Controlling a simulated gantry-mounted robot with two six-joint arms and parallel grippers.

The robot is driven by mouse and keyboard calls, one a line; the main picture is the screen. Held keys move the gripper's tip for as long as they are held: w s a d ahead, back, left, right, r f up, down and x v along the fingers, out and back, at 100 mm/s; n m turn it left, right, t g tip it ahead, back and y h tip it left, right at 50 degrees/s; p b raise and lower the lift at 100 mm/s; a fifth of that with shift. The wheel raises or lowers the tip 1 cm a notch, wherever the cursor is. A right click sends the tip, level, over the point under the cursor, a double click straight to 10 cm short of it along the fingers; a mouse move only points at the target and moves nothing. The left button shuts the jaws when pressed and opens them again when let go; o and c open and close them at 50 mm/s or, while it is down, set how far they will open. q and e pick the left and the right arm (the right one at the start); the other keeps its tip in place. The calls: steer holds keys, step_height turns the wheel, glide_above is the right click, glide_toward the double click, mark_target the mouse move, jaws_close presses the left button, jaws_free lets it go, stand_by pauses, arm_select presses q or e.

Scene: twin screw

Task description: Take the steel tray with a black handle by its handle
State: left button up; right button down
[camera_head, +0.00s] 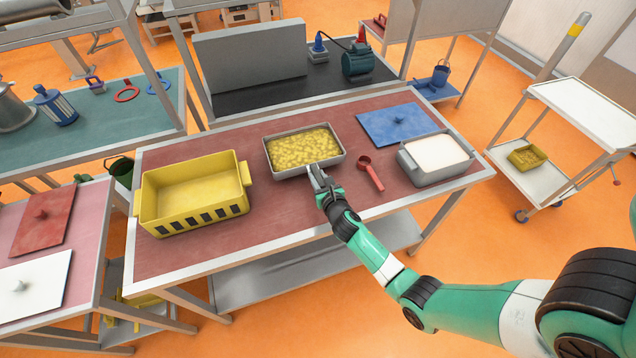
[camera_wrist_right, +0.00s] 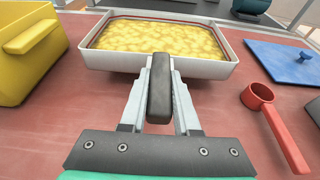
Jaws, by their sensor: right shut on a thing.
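The steel tray (camera_head: 277,169) with yellow contents sits on the red-topped table, between the yellow bin and the red scoop. In the right wrist view the tray (camera_wrist_right: 228,72) is straight ahead, and its black handle (camera_wrist_right: 160,85) points towards me. My right gripper (camera_head: 318,176) is at the near side of the tray. In the wrist view its two fingers (camera_wrist_right: 160,105) are closed on either side of the black handle. The tray looks level and on or very near the table top. My left gripper is not in view.
A yellow bin (camera_head: 180,217) with black stripes stands left of the tray. A red scoop (camera_head: 371,175), a white-filled grey container (camera_head: 428,173) and a blue lid (camera_head: 390,137) lie to the right. Bare table top shows in front of the tray.

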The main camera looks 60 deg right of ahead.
steer(key=shift+r, duration=0.15)
steer(key=shift+s+a+p, duration=0.45)
steer(key=shift+s+a, duration=0.45)
steer(key=shift+a, duration=0.05)
steer(key=shift+s+a, duration=0.8)
steer(key=shift+s, duration=0.05)
